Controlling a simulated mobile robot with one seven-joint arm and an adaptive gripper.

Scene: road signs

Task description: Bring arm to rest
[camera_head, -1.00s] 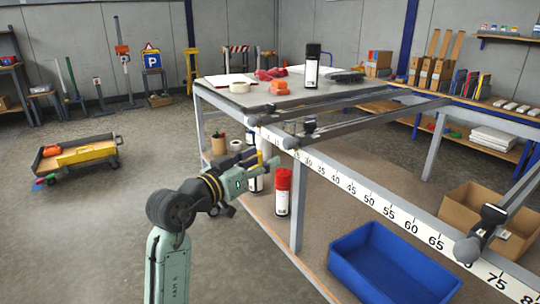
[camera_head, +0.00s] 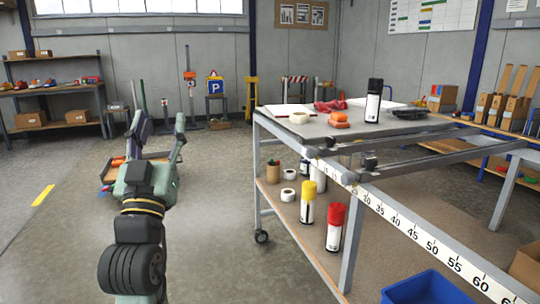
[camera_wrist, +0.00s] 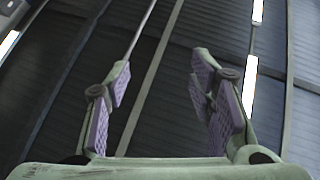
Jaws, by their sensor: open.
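My gripper (camera_head: 160,136) is raised at the left in the head view, with its fingers pointing up and spread apart. It is left of the workbench and clear of it. In the wrist view my gripper (camera_wrist: 162,92) shows two green fingers with purple pads, wide apart, with nothing between them. Behind them is the dark ceiling (camera_wrist: 100,60) with lit strips (camera_wrist: 249,88).
The workbench (camera_head: 395,205) with a ruler edge stands at the right. Spray cans (camera_head: 335,226) stand on its lower shelf and a blue bin (camera_head: 425,288) at its front. A low cart (camera_head: 112,176) is partly hidden behind my gripper. The floor between is clear.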

